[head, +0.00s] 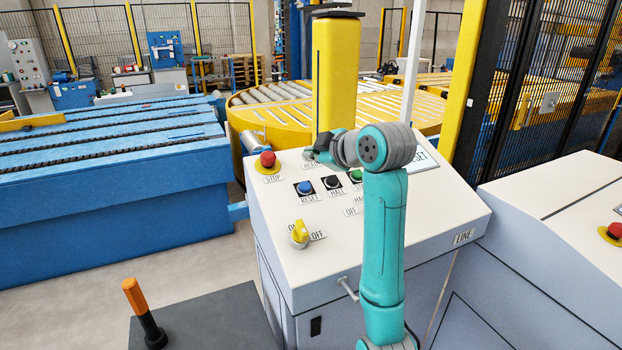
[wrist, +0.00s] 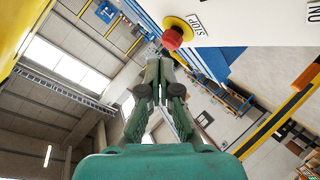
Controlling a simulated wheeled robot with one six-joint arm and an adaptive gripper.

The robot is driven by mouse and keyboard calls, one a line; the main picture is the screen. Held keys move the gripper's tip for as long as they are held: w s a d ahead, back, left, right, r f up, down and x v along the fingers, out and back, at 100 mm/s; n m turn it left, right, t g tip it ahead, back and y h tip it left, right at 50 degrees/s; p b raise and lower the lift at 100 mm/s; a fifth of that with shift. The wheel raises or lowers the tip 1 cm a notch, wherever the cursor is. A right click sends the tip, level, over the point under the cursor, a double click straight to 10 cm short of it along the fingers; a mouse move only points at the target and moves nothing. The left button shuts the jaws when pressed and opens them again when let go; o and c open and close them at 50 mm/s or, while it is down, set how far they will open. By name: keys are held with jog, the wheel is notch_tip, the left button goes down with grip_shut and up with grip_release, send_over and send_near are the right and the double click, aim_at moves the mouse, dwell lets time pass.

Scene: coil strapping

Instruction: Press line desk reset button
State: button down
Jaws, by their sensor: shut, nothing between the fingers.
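The line desk (head: 400,225) has a sloping white top and a LINE label on its front. The blue button (head: 305,187), labelled RESET, sits on the left of its panel, between the red STOP mushroom button (head: 267,160) and the black HALT button (head: 332,182). My teal arm rises in front of the panel and partly covers the green button (head: 356,175). The blue button is not visible there.
A yellow selector switch (head: 299,234) stands up from the desk's lower left. Another white desk with a red button (head: 614,232) is at the right. A yellow post (head: 336,75) and roller turntable (head: 250,115) lie behind. An orange-handled lever (head: 135,295) stands front left.

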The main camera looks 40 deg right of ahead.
aim_at(302, 181)
jog(key=shift+d+r, duration=0.2)
jog(key=shift+d, duration=0.1)
jog(key=shift+w+d+f, duration=0.15)
jog(key=shift+w+f, duration=0.4)
jog(key=shift+f, duration=0.85)
jog(key=shift+w+d+f, duration=0.15)
jog(key=shift+w+f, duration=0.35)
jog(key=shift+f, duration=0.85)
jog(key=shift+w+d+f, duration=0.15)
jog(key=shift+w+f, duration=0.4)
jog(key=shift+f, duration=0.85)
jog(key=shift+w+f, duration=0.15)
jog(key=shift+f, duration=0.2)
jog(key=shift+w+d+f, duration=0.1)
jog(key=shift+w+f, duration=0.05)
jog(key=shift+f, duration=0.35)
jog(key=shift+r, duration=0.1)
jog(key=shift+s+r, duration=0.3)
jog(key=shift+r, duration=0.45)
